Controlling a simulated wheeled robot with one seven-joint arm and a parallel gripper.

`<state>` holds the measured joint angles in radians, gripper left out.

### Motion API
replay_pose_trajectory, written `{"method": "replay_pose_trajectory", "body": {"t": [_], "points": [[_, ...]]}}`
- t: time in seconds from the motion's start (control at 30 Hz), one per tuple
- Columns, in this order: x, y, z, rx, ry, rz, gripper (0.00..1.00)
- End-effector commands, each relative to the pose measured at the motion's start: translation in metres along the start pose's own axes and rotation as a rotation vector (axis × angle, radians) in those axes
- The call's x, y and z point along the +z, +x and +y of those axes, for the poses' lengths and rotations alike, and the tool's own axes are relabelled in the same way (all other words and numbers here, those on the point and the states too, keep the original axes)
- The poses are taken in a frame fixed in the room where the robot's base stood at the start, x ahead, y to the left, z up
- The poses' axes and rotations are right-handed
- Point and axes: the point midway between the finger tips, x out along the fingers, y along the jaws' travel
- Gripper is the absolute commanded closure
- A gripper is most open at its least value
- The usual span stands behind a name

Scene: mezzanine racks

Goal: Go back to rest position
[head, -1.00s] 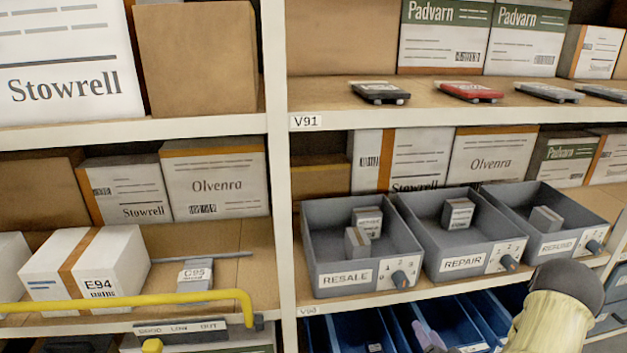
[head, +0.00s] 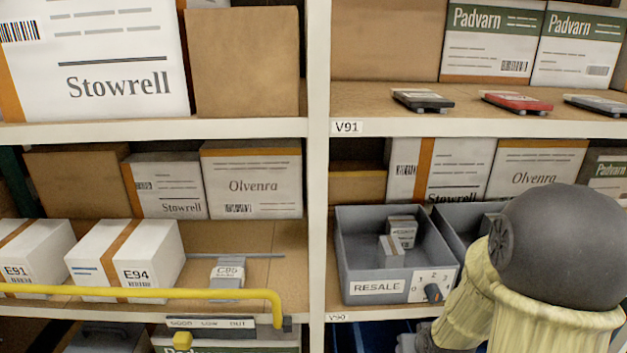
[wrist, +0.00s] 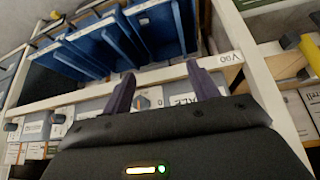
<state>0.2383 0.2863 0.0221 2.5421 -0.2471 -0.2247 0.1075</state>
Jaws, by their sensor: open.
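My gripper (wrist: 163,92) shows in the wrist view with its two dark purple fingers apart and nothing between them. Past the fingers are the shelf edge and blue bins (wrist: 110,45). In the head view my arm fills the lower right, and the gripper's fingers are hidden or out of the picture there. The arm covers much of the bins to the right of the grey RESALE bin (head: 385,250).
The RESALE bin holds small grey boxes (head: 397,240). White cartons, E91 (head: 30,262) and E94 (head: 125,262), stand on the left shelf. A yellow rail (head: 140,293) runs along its front. Several flat devices, one red (head: 516,103), lie on the upper shelf.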

Motion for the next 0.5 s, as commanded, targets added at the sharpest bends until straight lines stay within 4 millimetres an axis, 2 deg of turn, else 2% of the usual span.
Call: {"method": "replay_pose_trajectory", "body": {"t": [0.1,0.5], "points": [[0.011,-0.026,-0.019,0.005,-0.026,-0.082,0.41],[0.054,-0.092,-0.065,-0.045,-0.067,-0.299,0.41]]}}
